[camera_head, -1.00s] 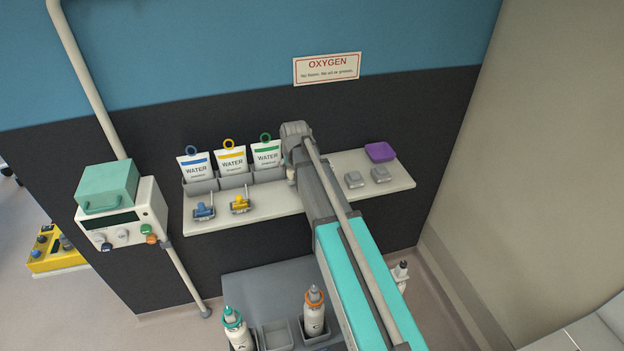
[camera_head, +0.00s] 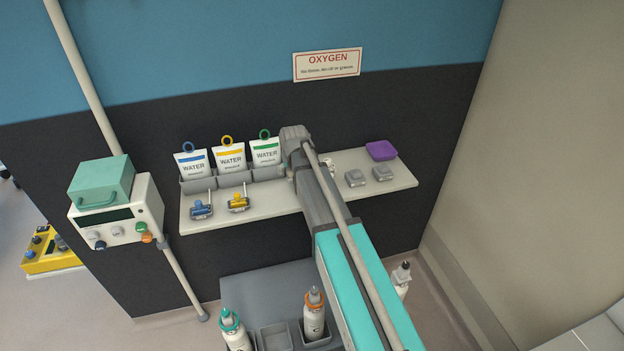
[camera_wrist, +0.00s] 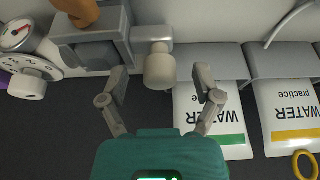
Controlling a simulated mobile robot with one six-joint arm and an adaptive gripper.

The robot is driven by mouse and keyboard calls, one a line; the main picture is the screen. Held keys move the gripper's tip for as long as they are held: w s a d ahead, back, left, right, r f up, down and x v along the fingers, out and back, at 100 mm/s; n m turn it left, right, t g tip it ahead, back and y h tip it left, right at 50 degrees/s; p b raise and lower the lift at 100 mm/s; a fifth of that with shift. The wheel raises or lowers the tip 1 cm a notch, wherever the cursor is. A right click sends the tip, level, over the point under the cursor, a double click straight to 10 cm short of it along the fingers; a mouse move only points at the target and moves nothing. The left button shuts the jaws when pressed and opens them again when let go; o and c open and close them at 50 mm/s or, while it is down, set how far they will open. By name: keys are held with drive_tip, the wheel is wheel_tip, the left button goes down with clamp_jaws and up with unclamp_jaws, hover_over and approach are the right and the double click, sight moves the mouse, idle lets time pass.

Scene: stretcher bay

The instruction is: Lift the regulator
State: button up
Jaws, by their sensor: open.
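The regulator, in the wrist view, has a grey block body (camera_wrist: 97,52) with an orange-brown knob, a round gauge and a white dial to its left. Its pale cylindrical end (camera_wrist: 160,68) lies between the fingertips of my gripper (camera_wrist: 160,78). My gripper is open, with one finger on each side of that end; I cannot tell whether either finger touches it. In the head view my arm covers most of the regulator on the shelf (camera_head: 268,208), and a small pale part (camera_head: 327,161) shows right of the arm. The fingers are hidden there.
Three water packs (camera_head: 231,159) stand in grey bins left of my arm. A blue-knobbed fitting (camera_head: 201,209) and a yellow-knobbed fitting (camera_head: 238,203) lie before them. Bottles (camera_head: 314,318) stand below.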

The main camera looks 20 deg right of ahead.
drive_tip(key=shift+w+f+b, duration=0.25)
drive_tip(key=shift+f+b, duration=0.05)
drive_tip(key=shift+f, duration=0.3)
clamp_jaws()
idle(0.4)
